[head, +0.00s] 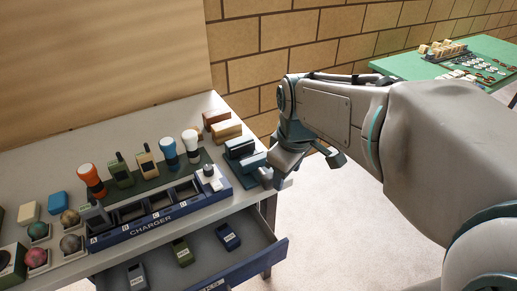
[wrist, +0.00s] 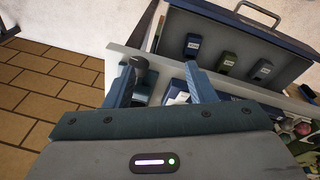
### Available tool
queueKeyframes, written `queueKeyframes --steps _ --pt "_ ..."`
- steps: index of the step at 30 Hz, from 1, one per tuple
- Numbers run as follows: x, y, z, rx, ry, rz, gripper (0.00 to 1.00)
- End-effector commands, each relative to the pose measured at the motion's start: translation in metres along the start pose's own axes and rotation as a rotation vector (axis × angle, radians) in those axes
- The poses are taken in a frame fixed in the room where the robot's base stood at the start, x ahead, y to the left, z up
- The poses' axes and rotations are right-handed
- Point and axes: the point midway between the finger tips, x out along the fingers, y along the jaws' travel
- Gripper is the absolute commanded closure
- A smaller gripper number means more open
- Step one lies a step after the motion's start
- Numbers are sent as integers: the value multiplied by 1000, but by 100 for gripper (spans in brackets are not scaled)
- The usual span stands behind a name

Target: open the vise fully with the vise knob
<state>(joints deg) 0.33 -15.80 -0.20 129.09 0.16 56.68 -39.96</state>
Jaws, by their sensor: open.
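The vise (head: 240,148) is a small teal block-shaped tool at the right end of the bench, beside the charger rack. In the wrist view, part of the vise (wrist: 143,93) shows next to my left-hand finger, with a dark rounded knob (wrist: 141,64) by it. My gripper (head: 308,168) is at the bench's right edge, close to the vise. In the wrist view, my gripper (wrist: 162,75) has its fingers apart, with nothing clearly held between them. I cannot tell whether a finger touches the knob. The gap between the vise jaws is unclear.
A blue charger rack (head: 150,224) with several devices lies left of the vise. An open drawer (head: 200,260) holding three small devices juts out below. Wooden blocks (head: 222,128) sit behind the vise. A green table (head: 480,50) stands farther back; the floor between is clear.

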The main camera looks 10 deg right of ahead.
Motion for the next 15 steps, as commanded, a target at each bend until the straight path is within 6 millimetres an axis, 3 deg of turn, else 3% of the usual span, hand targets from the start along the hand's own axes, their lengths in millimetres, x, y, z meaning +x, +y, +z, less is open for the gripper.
queueKeyframes --steps 6,15 --pt "17 38 -46 -503 -46 -65 50" --pt "46 80 -87 -1046 -59 -154 50"
